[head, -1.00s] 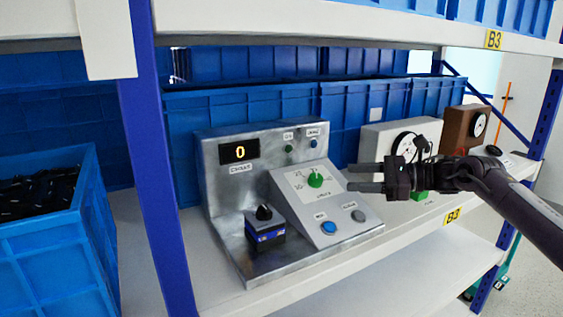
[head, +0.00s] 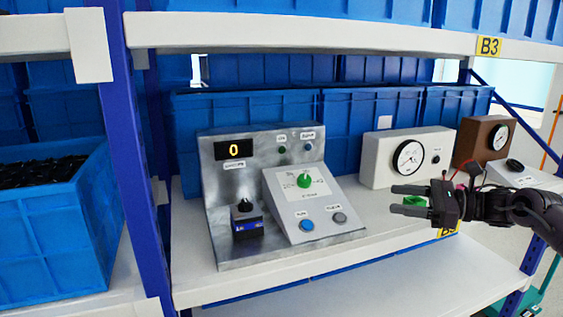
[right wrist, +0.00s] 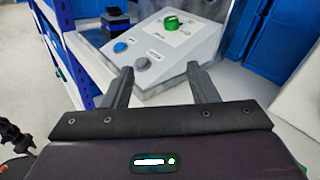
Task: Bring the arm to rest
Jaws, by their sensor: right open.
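My right gripper (head: 394,200) is open and empty, in front of the shelf at the right in the head view, its fingers pointing left. In the right wrist view its two fingers (right wrist: 160,85) stand apart with nothing between them. The grey control panel (head: 228,235) stands on the shelf to the left of the gripper, clear of it. Its green rotary knob (head: 304,178) sits on the sloped box and also shows in the right wrist view (right wrist: 171,23). The display (head: 233,150) reads 0. My left gripper is not in view.
A blue button (head: 307,225), a grey button (head: 339,218) and a black-knobbed blue block (head: 247,223) sit on the panel. A white gauge box (head: 378,168) and a brown gauge box (head: 470,140) stand further right. A blue post (head: 135,160) rises at left.

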